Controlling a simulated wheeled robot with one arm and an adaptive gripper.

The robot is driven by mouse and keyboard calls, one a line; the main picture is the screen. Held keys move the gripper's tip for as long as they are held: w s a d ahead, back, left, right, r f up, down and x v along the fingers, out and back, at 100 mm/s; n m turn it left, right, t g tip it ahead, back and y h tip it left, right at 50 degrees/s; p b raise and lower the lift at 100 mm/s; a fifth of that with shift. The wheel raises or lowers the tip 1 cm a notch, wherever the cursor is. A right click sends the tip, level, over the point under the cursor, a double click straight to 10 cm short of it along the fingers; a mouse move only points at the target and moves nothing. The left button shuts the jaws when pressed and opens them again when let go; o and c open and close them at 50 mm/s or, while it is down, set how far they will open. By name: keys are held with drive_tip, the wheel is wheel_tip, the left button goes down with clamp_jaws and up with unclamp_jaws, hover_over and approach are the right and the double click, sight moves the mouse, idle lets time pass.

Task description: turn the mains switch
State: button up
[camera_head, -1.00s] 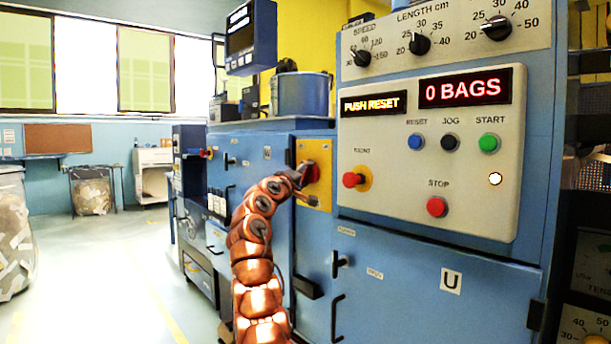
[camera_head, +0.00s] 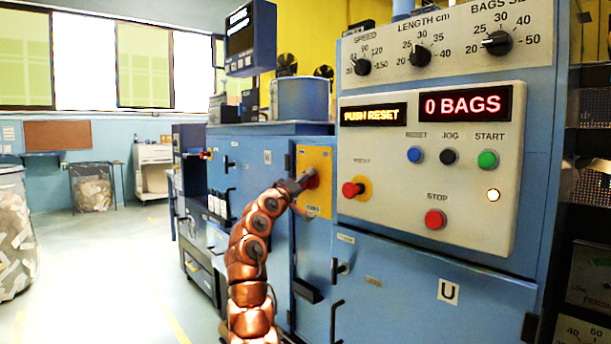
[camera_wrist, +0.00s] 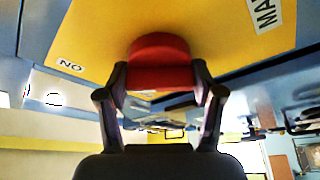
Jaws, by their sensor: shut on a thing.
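The mains switch is a red knob (camera_wrist: 160,70) on a yellow plate (camera_wrist: 210,35), seen close up in the wrist view. In the head view the yellow plate (camera_head: 322,160) is on the blue cabinet front, with the red knob (camera_head: 312,178) partly hidden by my gripper. My gripper (camera_wrist: 160,85) has one finger on each side of the red knob and is shut on it. In the head view my gripper (camera_head: 303,183) reaches the plate from the lower left. The knob's marker and exact angle are hard to tell.
Right of the plate is a grey control panel (camera_head: 470,205) with a red button on yellow (camera_head: 355,188) and a red stop button (camera_head: 435,219). Its display (camera_head: 375,114) reads "PUSH RESET". A door handle (camera_head: 337,318) sticks out below. The floor at left is open.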

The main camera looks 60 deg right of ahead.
drive_tip(key=shift+m+p, duration=0.7)
drive_tip(key=shift+p, duration=0.4)
drive_tip(key=o, duration=1.1)
drive_tip(key=shift+o, duration=0.2)
drive_tip(key=shift+s+f+n+b, duration=0.15)
drive_tip(key=shift+n+b, duration=0.15)
drive_tip(key=shift+b, duration=0.6)
drive_tip(key=shift+n+b, duration=0.3)
drive_tip(key=shift+b, duration=0.45)
